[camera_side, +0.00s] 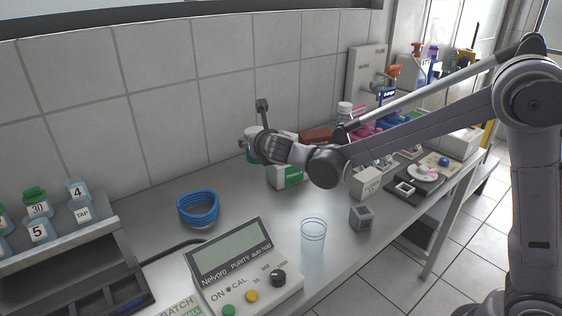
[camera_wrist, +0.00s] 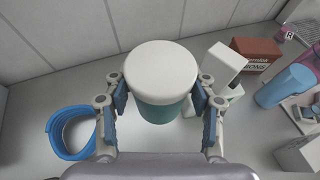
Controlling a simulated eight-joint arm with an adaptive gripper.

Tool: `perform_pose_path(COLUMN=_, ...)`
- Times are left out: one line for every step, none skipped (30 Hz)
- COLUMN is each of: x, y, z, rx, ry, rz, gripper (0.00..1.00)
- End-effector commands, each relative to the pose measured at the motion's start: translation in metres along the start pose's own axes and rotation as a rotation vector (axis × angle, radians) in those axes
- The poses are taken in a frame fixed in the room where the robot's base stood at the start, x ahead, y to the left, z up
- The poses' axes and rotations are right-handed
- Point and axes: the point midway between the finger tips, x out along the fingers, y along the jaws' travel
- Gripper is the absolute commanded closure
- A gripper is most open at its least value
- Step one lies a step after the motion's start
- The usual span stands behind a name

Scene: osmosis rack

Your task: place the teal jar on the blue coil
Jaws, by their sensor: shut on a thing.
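The teal jar (camera_wrist: 160,112) has a wide white lid and is between the two fingers of my gripper (camera_wrist: 161,100) in the wrist view. The gripper is shut on it. In the side view the jar (camera_side: 254,146) is held up near the tiled wall, partly hidden by my gripper (camera_side: 249,145). The blue coil (camera_side: 198,208) lies on the metal bench, to the left of and below the gripper. In the wrist view the coil (camera_wrist: 71,132) is left of the held jar, clear of it.
A Nelvoro meter (camera_side: 243,268) and a clear cup (camera_side: 313,236) stand at the front of the bench. A grey cube (camera_side: 361,217) is right of the cup. A bottle rack (camera_side: 75,250) is left of the coil. White and green boxes (camera_side: 287,176) stand behind my wrist.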

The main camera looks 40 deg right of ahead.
Motion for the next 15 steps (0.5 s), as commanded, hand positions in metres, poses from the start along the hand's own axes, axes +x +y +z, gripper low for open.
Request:
perform_pose_path(x=-0.001, y=0.015, z=0.006, rx=-0.019, ry=0.000, rz=0.048, gripper=0.77)
perform_pose_path(x=-0.002, y=0.023, z=0.009, rx=-0.029, ry=-0.001, rz=0.076, gripper=0.77)
perform_pose_path(x=-0.004, y=0.033, z=0.012, rx=-0.042, ry=0.000, rz=0.107, gripper=0.77)
perform_pose_path(x=-0.004, y=0.038, z=0.015, rx=-0.052, ry=0.000, rz=0.126, gripper=0.77)
perform_pose_path(x=-0.005, y=0.044, z=0.017, rx=-0.058, ry=0.000, rz=0.145, gripper=0.77)
perform_pose_path(x=-0.006, y=0.049, z=0.019, rx=-0.066, ry=0.000, rz=0.162, gripper=0.77)
perform_pose_path(x=-0.007, y=0.053, z=0.020, rx=-0.071, ry=0.001, rz=0.174, gripper=0.77)
perform_pose_path(x=-0.008, y=0.056, z=0.021, rx=-0.075, ry=0.000, rz=0.183, gripper=0.77)
perform_pose_path(x=-0.008, y=0.060, z=0.021, rx=-0.078, ry=0.000, rz=0.191, gripper=0.77)
perform_pose_path(x=-0.008, y=0.064, z=0.020, rx=-0.080, ry=0.000, rz=0.196, gripper=0.77)
perform_pose_path(x=-0.008, y=0.068, z=0.018, rx=-0.082, ry=0.000, rz=0.199, gripper=0.77)
perform_pose_path(x=-0.007, y=0.074, z=0.015, rx=-0.083, ry=0.000, rz=0.201, gripper=0.77)
perform_pose_path(x=-0.007, y=0.079, z=0.012, rx=-0.083, ry=0.000, rz=0.202, gripper=0.77)
perform_pose_path(x=-0.007, y=0.084, z=0.008, rx=-0.083, ry=0.000, rz=0.202, gripper=0.77)
perform_pose_path(x=-0.006, y=0.092, z=0.004, rx=-0.084, ry=0.000, rz=0.201, gripper=0.77)
